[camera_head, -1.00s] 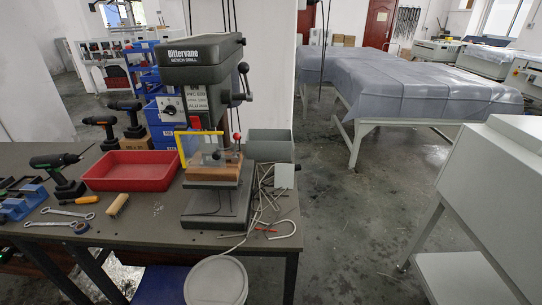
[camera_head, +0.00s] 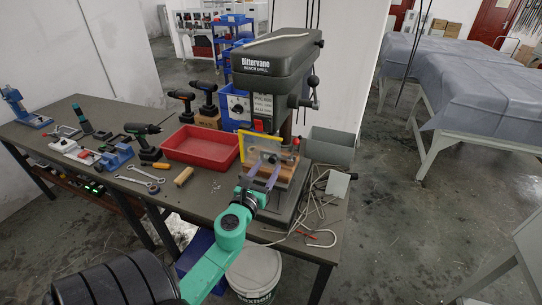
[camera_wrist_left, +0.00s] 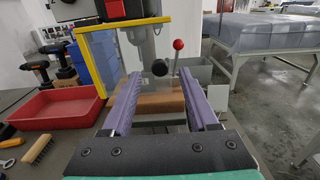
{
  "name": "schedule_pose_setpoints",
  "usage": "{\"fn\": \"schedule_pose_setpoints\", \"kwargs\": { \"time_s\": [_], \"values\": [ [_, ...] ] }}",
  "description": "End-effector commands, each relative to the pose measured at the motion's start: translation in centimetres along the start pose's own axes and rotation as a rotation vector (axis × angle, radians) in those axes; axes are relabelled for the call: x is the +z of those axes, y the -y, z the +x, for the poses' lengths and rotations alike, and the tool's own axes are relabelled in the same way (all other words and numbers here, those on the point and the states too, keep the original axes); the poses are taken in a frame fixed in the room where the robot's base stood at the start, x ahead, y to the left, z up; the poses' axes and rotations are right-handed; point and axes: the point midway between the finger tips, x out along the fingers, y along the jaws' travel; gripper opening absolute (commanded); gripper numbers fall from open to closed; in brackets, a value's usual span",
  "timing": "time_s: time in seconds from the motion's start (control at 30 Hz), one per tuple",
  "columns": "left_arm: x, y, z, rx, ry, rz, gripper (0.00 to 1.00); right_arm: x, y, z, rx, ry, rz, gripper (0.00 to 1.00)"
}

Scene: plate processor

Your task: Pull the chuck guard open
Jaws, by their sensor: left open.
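The chuck guard (camera_head: 245,148) is a yellow-framed clear panel on the front of the grey-green bench drill (camera_head: 275,70). In the left wrist view the guard (camera_wrist_left: 82,62) stands at the upper left, its clear pane reaching behind the left finger. My left gripper (camera_head: 264,176) is in front of the drill, below and right of the guard's frame. In the wrist view its two purple fingers (camera_wrist_left: 158,92) are spread with nothing held, pointing toward the wooden block (camera_wrist_left: 158,105) on the drill base. I cannot see contact between fingers and guard. My right gripper is not in view.
A red tray (camera_head: 200,148) and cordless drills (camera_head: 148,140) are left of the bench drill. A white bucket (camera_head: 254,272) stands below the bench edge. A red-knobbed lever (camera_wrist_left: 178,45) rises near the fingers.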

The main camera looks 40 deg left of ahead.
Motion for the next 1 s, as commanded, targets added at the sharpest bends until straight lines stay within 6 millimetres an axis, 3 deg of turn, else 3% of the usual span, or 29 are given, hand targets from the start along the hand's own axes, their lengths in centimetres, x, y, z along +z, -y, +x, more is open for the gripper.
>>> {"fn": "schedule_pose_setpoints", "kwargs": {
  "time_s": [0.17,0.43,0.47,0.6,1.0],
  "values": [
    [0.1,0.0,2.7,0.0,0.001,-0.001,0.6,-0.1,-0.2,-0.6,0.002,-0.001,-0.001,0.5],
    [-0.1,0.0,3.1,-0.001,0.0,-0.001,0.6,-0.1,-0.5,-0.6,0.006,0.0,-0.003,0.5],
    [-0.1,0.0,3.1,-0.001,0.0,-0.001,0.56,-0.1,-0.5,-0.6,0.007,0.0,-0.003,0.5],
    [-0.1,0.0,3.1,-0.001,0.0,-0.001,0.03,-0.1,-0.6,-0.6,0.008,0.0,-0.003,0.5],
    [-0.1,0.0,3.0,-0.001,-0.001,-0.002,0.0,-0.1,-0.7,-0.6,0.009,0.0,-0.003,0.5]
  ]
}}
